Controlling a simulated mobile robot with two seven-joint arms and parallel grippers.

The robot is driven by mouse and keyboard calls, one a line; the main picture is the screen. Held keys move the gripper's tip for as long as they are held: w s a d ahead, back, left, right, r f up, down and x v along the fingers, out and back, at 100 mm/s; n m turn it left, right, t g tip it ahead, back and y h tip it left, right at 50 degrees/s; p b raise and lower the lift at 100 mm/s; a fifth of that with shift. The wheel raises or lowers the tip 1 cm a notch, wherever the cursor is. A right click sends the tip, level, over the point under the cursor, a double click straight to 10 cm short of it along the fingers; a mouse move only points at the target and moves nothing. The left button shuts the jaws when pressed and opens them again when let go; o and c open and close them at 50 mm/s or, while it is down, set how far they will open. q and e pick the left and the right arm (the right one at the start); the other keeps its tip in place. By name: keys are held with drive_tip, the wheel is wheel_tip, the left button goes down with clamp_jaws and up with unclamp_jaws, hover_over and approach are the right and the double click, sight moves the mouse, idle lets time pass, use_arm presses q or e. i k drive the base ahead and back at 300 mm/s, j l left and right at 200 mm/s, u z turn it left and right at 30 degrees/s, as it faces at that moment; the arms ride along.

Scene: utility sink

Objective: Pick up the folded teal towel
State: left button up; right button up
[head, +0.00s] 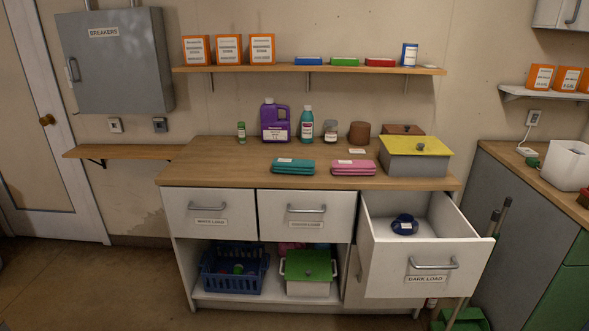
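The folded teal towel (293,167) lies flat on the wooden countertop (220,165), near its front edge and left of a folded pink towel (353,168). A small white tag shows on its top. Nothing touches it or covers it. Neither of my grippers shows in the head view.
The right drawer (425,267), labelled dark load, stands open past the counter front, with a dark blue item (404,225) inside. A purple jug (275,124) and a teal bottle (306,125) stand behind the teal towel. A yellow-lidded box (415,156) is at right. The counter's left part is clear.

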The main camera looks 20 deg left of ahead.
sight(280, 164)
drive_tip(key=z, duration=0.35)
drive_tip(key=i+j+z, duration=0.1)
drive_tip(key=j+z, duration=0.95)
drive_tip(key=j, duration=0.4)
drive_tip(key=k+j+z, duration=0.2)
drive_tip(key=j, duration=0.85)
drive_tip(key=k+j, duration=0.1)
drive_tip(key=j, duration=0.45)
drive_tip(key=i+z, duration=0.05)
